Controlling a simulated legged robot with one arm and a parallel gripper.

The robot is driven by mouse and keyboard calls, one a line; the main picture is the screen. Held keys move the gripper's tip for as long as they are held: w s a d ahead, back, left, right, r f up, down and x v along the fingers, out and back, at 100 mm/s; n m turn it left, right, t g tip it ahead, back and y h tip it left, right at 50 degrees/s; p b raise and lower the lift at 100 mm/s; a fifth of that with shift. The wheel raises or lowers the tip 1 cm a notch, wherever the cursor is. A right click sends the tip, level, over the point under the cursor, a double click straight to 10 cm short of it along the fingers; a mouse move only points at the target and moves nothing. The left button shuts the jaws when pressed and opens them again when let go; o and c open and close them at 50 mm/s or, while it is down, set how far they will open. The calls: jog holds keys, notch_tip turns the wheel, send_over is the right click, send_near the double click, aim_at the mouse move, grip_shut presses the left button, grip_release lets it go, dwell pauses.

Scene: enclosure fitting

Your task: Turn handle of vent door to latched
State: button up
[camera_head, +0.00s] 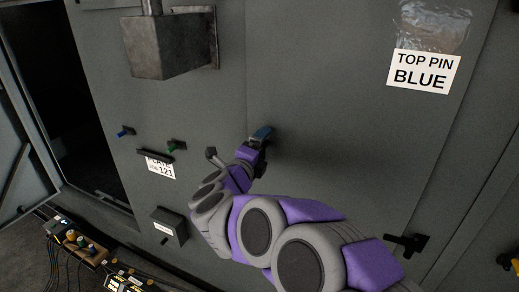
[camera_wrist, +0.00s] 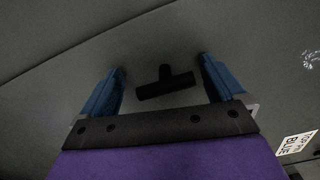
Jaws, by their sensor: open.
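A black T-shaped handle (camera_wrist: 166,86) stands out from a grey panel (camera_wrist: 150,45) in the wrist view. Its crossbar lies nearly level, tilted slightly up to the right. My gripper (camera_wrist: 160,70) is open, with one blue finger on each side of the handle and a visible gap to both. The handle does not look gripped. In the head view my gripper (camera_head: 262,134) is close to the large grey panel (camera_head: 320,110); the handle there is hidden by my gripper. No label names the vent door.
A metal box (camera_head: 160,45) juts out at upper left. A "TOP PIN BLUE" sign (camera_head: 423,72) is at upper right. Another black handle (camera_head: 407,243) is at lower right. Blue (camera_head: 126,132) and green (camera_head: 176,146) pegs and a small grey box (camera_head: 169,227) are left of my arm. A dark opening (camera_head: 65,100) is far left.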

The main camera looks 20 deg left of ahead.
jog(key=s+a+b, duration=0.1)
jog(key=s, duration=1.6)
jog(key=shift+a+b, duration=0.25)
jog(key=shift+b, duration=0.05)
jog(key=shift+s, duration=0.1)
